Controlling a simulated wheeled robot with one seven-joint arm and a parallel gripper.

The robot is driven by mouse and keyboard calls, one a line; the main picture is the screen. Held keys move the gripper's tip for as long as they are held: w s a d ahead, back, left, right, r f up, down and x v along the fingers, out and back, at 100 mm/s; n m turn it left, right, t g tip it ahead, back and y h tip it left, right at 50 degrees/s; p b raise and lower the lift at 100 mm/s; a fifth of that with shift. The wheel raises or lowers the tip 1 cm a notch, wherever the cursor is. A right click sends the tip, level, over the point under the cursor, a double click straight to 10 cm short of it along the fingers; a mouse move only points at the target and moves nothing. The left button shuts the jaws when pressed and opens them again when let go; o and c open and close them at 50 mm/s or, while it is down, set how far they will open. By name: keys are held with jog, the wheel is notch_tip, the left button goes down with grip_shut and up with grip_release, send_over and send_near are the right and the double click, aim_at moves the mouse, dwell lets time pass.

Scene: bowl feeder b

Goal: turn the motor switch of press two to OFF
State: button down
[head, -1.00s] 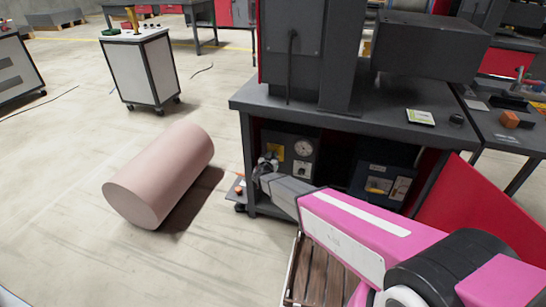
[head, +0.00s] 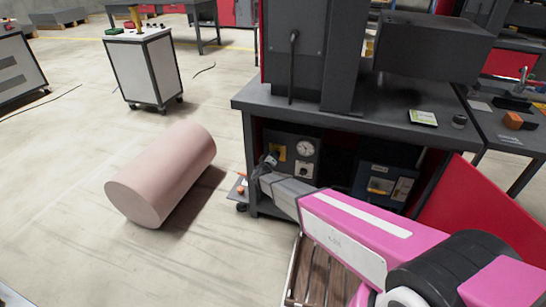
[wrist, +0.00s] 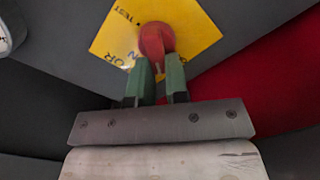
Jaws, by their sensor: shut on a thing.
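The motor switch is a red rotary knob (wrist: 157,40) on a yellow plate (wrist: 198,38) in the wrist view. The plate appears tilted there, with black lettering that includes "TEST"; part of the lettering is hidden by the knob and fingers. My gripper (wrist: 160,65) has its two green fingers shut on the red knob, one on each side. In the head view my gripper (head: 272,158) is at the grey control box (head: 314,164) under the bench, in front of the yellow plate (head: 279,150). The knob itself is hidden there, and its pointing direction is unclear.
A round gauge (head: 305,148) and a white plate with a dark knob (head: 303,169) are right of the yellow plate. The bench top (head: 375,129) overhangs the box. A blue-grey case (head: 385,185) stands to the right. A pink cylinder (head: 163,173) lies on the floor at left.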

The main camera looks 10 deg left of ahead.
jog(key=shift+a+f+n, duration=0.1)
jog(key=shift+f+n, duration=0.1)
jog(key=shift+n, duration=1.05)
jog(key=shift+a+f+n, duration=0.1)
jog(key=shift+f+n, duration=0.05)
jog(key=shift+n, duration=1.05)
jog(key=shift+a+f+n, duration=0.1)
jog(key=shift+f+n, duration=0.1)
jog(key=shift+n, duration=1.05)
jog(key=c, duration=1.1)
grip_release()
jog(key=s, duration=1)
jog(key=shift+s+a, duration=0.35)
jog(key=shift+s, duration=0.05)
